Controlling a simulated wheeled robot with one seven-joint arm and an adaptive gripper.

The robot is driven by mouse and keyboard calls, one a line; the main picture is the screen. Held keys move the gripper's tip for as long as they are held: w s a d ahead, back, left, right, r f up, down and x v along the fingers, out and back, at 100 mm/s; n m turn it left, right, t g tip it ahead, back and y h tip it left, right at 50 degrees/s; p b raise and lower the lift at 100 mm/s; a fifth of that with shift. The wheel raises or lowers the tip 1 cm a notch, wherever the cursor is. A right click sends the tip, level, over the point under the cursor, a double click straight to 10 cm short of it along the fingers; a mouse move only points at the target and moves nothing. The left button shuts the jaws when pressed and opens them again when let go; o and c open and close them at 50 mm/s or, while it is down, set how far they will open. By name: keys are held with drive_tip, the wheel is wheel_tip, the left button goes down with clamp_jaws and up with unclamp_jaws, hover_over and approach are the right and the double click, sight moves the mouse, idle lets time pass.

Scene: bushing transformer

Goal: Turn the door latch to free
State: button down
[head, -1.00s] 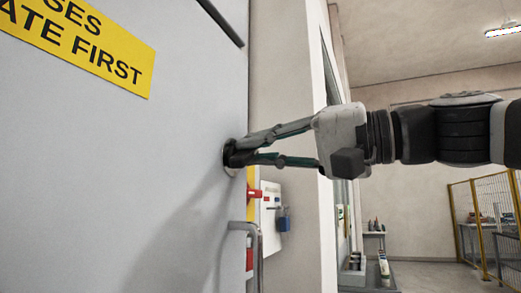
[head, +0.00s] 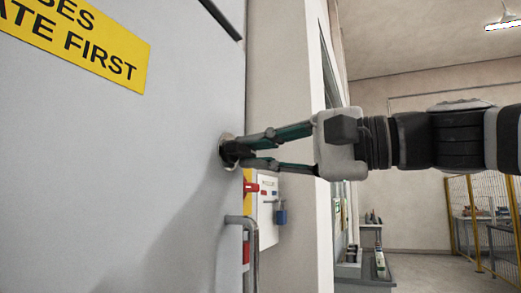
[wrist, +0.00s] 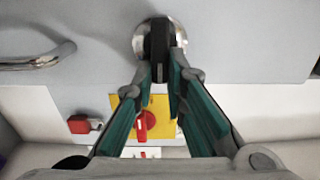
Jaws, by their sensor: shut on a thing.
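The door latch is a small black knob (wrist: 159,48) on a round metal plate (wrist: 139,40), set in the grey cabinet door (head: 110,160). In the head view the latch (head: 227,151) sits near the door's right edge. My gripper (head: 246,153) reaches in from the right with its fingers closed on the black knob. In the wrist view my gripper (wrist: 163,62) has one finger on each side of the knob. The fingertips partly cover the knob, so its exact turn angle is hard to tell.
A metal bar handle (head: 252,232) is on the door below the latch; it also shows in the wrist view (wrist: 35,62). A red switch (wrist: 145,123) on a yellow plate and a blue padlock (head: 281,213) are nearby. A yellow sign (head: 80,45) is above left.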

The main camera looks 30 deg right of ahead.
drive_tip(key=shift+a+f, duration=0.1)
drive_tip(key=c, duration=1.6)
unclamp_jaws()
drive_tip(key=shift+w, duration=0.1)
drive_tip(key=v, duration=1.2)
drive_tip(key=shift+a, duration=0.1)
